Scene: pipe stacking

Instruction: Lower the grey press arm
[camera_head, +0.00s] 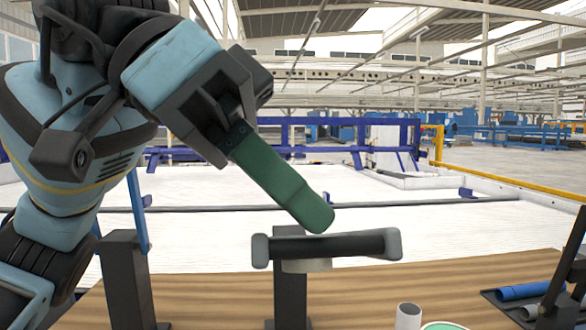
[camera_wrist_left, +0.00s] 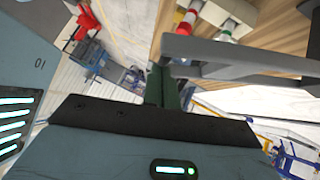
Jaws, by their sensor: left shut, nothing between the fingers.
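The grey press arm shows in the head view as a dark crossbar (camera_head: 330,246) with grey ends, roughly level above the wooden table. A dark upright post (camera_head: 291,300) stands below it, and a pale round piece shows under the bar. My left gripper (camera_head: 318,220) has green fingers, is shut and empty, and slants down with its tips just above the bar in the picture. Whether they touch it I cannot tell. In the left wrist view, grey bars (camera_wrist_left: 240,62) lie beyond the green fingers (camera_wrist_left: 165,86). My right gripper is not in view.
Another grey post (camera_head: 126,280) stands at the left of the table (camera_head: 370,295). A pale cylinder (camera_head: 408,316) and a green-rimmed round thing (camera_head: 446,326) are at the front. A blue pipe (camera_head: 522,290) lies in a dark rack at right.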

